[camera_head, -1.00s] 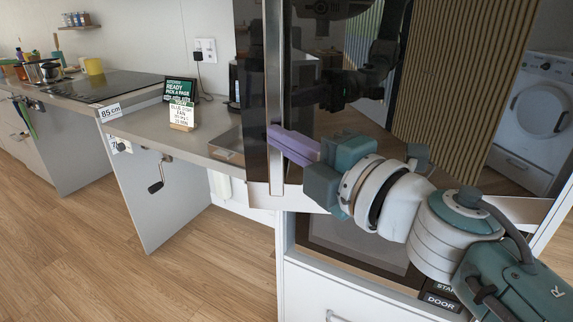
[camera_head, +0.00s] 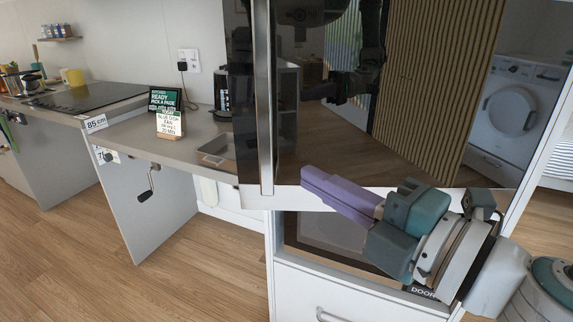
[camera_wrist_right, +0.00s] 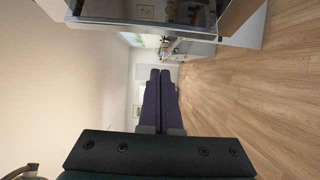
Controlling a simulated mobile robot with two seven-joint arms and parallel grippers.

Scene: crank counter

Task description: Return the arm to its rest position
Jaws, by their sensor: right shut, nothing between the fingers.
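My right gripper (camera_head: 312,180) reaches in from the lower right in the head view, its purple fingers pointing left in front of the dark glass door (camera_head: 330,130). The fingers are shut together with nothing between them. The right wrist view shows the same two fingers (camera_wrist_right: 160,78) side by side, pointing away over open room. My left gripper is not in view. The crank (camera_head: 150,186) on the counter's side panel is apart from my right gripper, to its left.
The glass door has a tall metal handle (camera_head: 262,100). A drawer cabinet (camera_head: 350,300) stands below. A counter (camera_head: 180,150) with a sign (camera_head: 168,115), a tray (camera_head: 217,152) and a black hob (camera_head: 90,95) runs left. The wooden floor (camera_head: 70,255) is clear. A washing machine (camera_head: 512,108) shows at right.

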